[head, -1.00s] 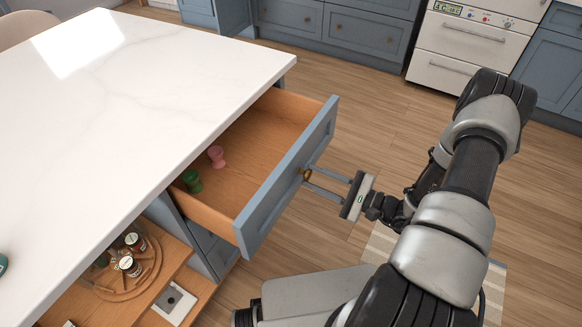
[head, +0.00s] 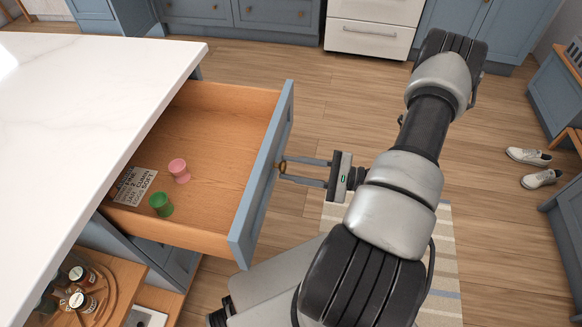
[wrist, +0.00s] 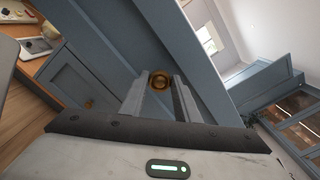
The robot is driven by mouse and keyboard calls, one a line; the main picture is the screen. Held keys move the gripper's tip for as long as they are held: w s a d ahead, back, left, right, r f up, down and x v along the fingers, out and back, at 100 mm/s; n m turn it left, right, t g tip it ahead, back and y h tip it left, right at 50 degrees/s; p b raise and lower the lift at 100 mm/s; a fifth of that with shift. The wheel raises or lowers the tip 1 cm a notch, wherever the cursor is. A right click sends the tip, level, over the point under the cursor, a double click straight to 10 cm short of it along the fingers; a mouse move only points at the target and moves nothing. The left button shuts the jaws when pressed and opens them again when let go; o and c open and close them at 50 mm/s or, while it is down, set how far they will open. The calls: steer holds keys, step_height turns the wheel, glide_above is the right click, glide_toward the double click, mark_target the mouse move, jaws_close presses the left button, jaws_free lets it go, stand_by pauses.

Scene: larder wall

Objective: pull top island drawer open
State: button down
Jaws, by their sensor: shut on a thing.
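The top island drawer (head: 262,190) stands well out from under the white island top, its wooden inside in plain view in the head view. A pink cup-like thing (head: 179,171), a green one (head: 161,204) and a printed card (head: 134,187) are in it. My gripper (head: 283,170) is at the drawer's blue front, its fingers shut on the round brass knob (wrist: 160,80). In the wrist view my gripper (wrist: 161,88) has a finger on each side of the knob.
The white island top (head: 90,100) is at the left. Below it, a lower wooden shelf holds a round tray with jars (head: 80,288). A striped rug (head: 440,250) lies under my arm. White shoes (head: 540,178) are on the floor at the right. Wood floor lies in front of the back cabinets.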

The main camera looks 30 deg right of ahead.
steer(key=c, duration=1.4)
jaws_free()
steer(key=shift+o, duration=0.2)
steer(key=v, duration=1.7)
steer(key=shift+d+p, duration=0.2)
steer(key=shift+p, duration=0.1)
steer(key=shift+s+f, duration=0.1)
steer(key=shift+s, duration=0.05)
